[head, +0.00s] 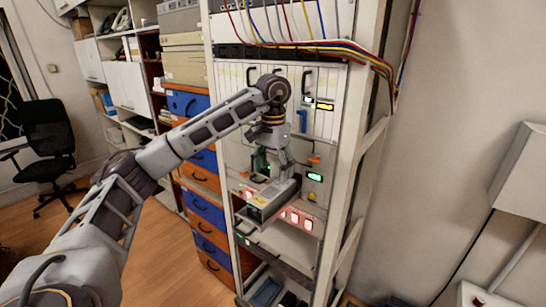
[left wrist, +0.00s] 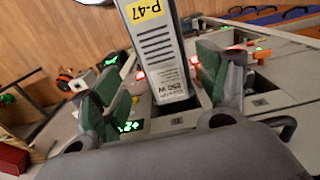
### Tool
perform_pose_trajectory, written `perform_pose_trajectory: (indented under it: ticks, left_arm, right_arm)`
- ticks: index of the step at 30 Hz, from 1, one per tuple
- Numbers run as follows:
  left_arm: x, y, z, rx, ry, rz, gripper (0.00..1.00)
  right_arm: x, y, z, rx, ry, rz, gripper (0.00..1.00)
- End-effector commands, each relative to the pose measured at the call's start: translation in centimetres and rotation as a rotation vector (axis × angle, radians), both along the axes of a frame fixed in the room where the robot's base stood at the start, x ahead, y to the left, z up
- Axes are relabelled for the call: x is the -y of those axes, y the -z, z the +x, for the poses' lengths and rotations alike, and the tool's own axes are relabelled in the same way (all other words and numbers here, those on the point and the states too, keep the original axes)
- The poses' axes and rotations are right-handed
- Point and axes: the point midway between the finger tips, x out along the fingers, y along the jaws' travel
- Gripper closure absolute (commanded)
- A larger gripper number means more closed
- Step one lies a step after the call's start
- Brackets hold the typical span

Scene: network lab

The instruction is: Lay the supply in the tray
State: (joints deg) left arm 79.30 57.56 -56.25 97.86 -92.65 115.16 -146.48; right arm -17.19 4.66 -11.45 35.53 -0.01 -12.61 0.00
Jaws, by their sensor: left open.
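The supply (head: 268,200) is a grey metal box sticking out of the rack front in the head view. In the left wrist view the supply (left wrist: 153,50) shows a yellow P-47 label, vent slots and a 250 W marking. My left gripper (head: 275,172) is at the supply, pointing down in the head view. In the left wrist view its green-padded fingers stand apart on either side of the supply, with gaps visible. A pale tray-like shelf (head: 290,250) juts out of the rack below the supply; I cannot tell for certain that it is the tray. My right gripper is not in view.
The rack (head: 358,150) has an upright post and slanted braces at right. Coloured cables (head: 300,42) run across its top. Red lamps (head: 296,217) glow beside the supply. Blue and orange drawers (head: 203,218) stand at left. A black chair (head: 45,150) is farther left, with open floor.

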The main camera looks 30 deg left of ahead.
Motion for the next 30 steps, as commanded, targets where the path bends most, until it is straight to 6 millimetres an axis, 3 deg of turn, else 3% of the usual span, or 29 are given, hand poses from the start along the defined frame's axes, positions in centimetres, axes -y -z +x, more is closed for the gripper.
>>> perform_pose_trajectory:
  ticks: [14,30]
  left_arm:
    - [0.0,-3.0,0.0,0.001,0.000,0.001,0.25]
    - [0.0,-3.3,0.0,0.000,0.000,0.000,0.25]
  right_arm:
    - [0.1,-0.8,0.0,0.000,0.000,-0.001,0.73]
    - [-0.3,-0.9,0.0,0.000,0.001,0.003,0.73]
